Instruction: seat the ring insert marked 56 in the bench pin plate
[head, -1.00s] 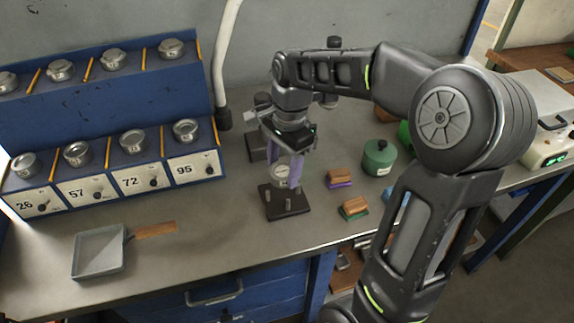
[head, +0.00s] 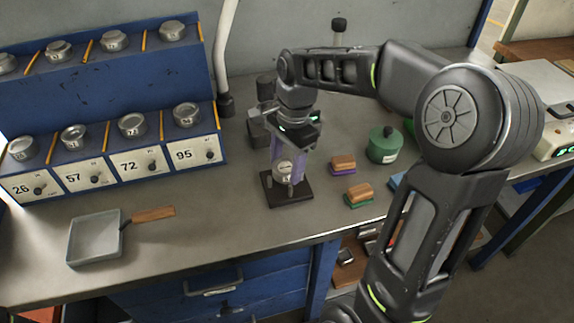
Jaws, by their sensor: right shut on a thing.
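The bench pin plate (head: 301,193) is a small dark square plate with upright pins, lying on the grey bench. My right gripper (head: 285,170) points down over it, with its purple fingers shut on a silver ring insert (head: 284,170). The ring is low over the plate among the pins. I cannot tell whether it touches the plate or sits over the pins. The mark on the ring is too small to read. My left gripper is out of view.
A blue rack (head: 95,95) with ring inserts over labels 26, 57, 72 and 95 stands at the left. A grey pan (head: 94,238) lies in front. Right of the plate are two wood-backed brushes (head: 343,163) (head: 359,192) and a green canister (head: 384,146).

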